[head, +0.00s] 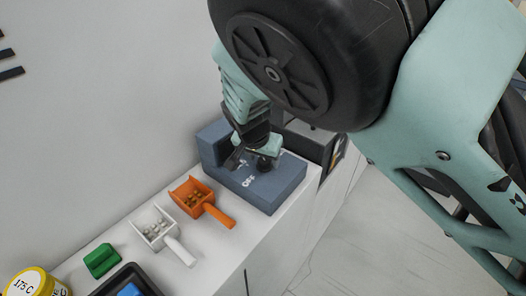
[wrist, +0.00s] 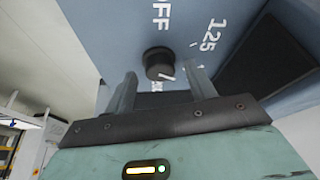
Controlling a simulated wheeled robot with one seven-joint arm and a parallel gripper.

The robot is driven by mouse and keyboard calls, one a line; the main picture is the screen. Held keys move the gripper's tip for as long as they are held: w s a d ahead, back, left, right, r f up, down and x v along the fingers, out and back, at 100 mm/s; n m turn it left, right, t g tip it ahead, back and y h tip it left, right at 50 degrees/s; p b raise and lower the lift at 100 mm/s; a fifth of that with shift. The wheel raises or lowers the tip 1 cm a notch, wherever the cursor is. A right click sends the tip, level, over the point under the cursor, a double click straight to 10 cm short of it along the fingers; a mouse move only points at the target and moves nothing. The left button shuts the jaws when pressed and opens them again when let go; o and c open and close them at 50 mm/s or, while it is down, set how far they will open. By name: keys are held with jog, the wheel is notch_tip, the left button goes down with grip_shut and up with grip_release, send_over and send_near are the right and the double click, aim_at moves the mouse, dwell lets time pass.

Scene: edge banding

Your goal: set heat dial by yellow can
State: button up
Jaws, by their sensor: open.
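The yellow can (head: 36,284) stands at the bottom left of the head view, partly cut off, and its white label reads 175 C. The heat dial is a black round knob (wrist: 158,62) on the blue-grey unit (head: 278,193). In the wrist view OFF and 125 are printed around it; another marking below is partly hidden by my gripper. A white mark shows at the knob's lower right edge. My gripper (wrist: 162,80) is open, with one finger on each side of the knob and a gap visible to each. In the head view my gripper (head: 252,156) is over the unit's top.
An orange scoop (head: 195,199) and a white scoop (head: 155,232), both holding pellets, lie on the white counter left of the unit. A green block (head: 101,260) and a black tray (head: 111,284) with a blue item are nearer the can. A dark box (head: 312,141) stands behind the unit.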

jog(key=p+v, duration=1.2)
jog(key=v, duration=0.4)
jog(key=shift+s+r, duration=0.25)
jog(key=shift+r, duration=0.1)
